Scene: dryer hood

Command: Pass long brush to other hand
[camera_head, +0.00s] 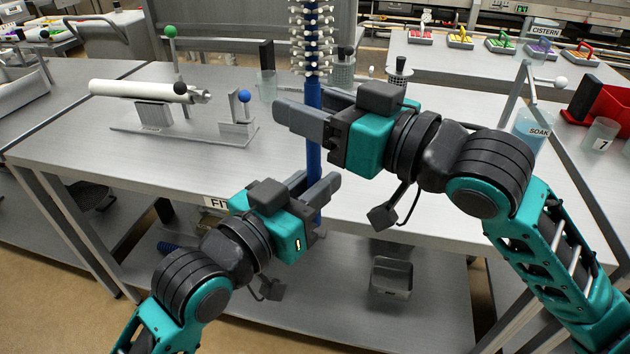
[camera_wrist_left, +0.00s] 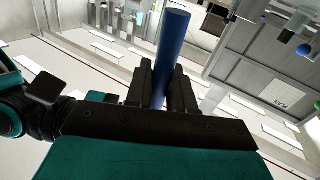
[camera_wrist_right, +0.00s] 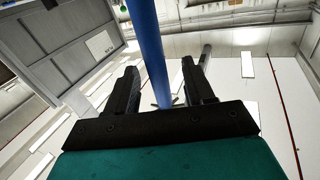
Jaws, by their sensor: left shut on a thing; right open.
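The long brush has white bristles (camera_head: 311,40) at the top and a long blue handle (camera_head: 314,155), and stands about upright in front of the table. My left gripper (camera_head: 317,186) is shut on the lower part of the handle. The handle rises between its fingers in the left wrist view (camera_wrist_left: 172,50). My right gripper (camera_head: 304,104) is higher, just below the bristles, with its fingers open on either side of the handle. In the right wrist view the handle (camera_wrist_right: 148,45) passes between the spread fingers with gaps at both sides.
A metal table (camera_head: 100,145) lies behind the grippers. On it a white cylinder (camera_head: 135,90) rests on a stand at left. A beaker labelled SOAK (camera_head: 530,128) and a red holder (camera_head: 608,105) stand at right. A grey bin (camera_head: 391,277) sits on the lower shelf.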

